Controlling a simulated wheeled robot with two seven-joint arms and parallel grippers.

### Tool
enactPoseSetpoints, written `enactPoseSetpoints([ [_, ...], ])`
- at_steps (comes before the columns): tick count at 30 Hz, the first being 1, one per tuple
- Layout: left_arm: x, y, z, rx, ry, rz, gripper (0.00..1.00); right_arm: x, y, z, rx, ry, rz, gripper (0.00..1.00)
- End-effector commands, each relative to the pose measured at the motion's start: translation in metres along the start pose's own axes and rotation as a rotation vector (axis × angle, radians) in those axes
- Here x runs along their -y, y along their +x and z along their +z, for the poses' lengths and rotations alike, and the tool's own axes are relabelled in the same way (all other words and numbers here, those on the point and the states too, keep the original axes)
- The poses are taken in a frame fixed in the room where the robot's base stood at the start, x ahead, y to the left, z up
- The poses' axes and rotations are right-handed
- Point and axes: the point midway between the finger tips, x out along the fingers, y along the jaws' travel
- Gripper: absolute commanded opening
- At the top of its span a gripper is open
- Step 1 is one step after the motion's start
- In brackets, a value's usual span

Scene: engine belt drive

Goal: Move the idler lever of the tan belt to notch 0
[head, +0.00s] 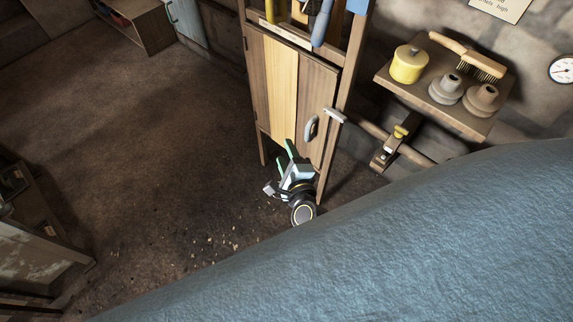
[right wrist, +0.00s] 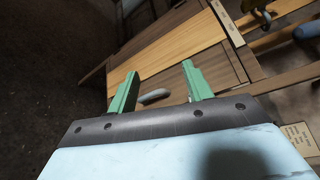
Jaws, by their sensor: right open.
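Neither the tan belt nor its idler lever with notches can be made out in either view. My right gripper (head: 284,152) is in front of the lower part of a wooden cabinet in the head view. Its two green fingers stand apart with nothing between them. In the right wrist view the open fingers (right wrist: 160,70) point toward the cabinet door and its grey handle (right wrist: 155,97). I cannot tell how far the fingers are from the door. My left gripper is not in view.
The wooden cabinet (head: 283,85) has tools above it. A wall shelf (head: 412,92) holds a yellow pot (head: 408,66), a brush and two grey-brown pulley-like pieces. A large blue surface (head: 420,240) blocks the lower right. Floor (head: 130,150) is clear left.

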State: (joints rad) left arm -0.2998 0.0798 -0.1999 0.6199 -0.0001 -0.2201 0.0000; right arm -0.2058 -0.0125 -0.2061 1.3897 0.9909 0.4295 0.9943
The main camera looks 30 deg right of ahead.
Motion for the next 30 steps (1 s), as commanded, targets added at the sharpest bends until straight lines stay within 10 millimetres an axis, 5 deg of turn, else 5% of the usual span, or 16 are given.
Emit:
enactPoseSetpoints([
  [6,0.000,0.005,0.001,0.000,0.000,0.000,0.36,-0.021,-0.004,-0.007,0.017,-0.093,0.043,0.50],
  [16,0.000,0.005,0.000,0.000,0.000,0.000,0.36,-0.024,-0.004,-0.007,0.021,-0.110,0.050,0.50],
  [20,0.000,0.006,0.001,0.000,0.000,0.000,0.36,-0.033,-0.007,-0.010,0.027,-0.149,0.071,0.36],
  [23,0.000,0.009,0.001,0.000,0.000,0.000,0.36,-0.072,-0.021,-0.023,0.070,-0.335,0.170,0.23],
  [25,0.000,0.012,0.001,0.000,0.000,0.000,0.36,-0.121,-0.044,-0.041,0.139,-0.567,0.296,0.14],
  [30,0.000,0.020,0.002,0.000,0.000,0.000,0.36,-0.246,-0.146,-0.118,0.456,-1.221,0.683,0.00],
])
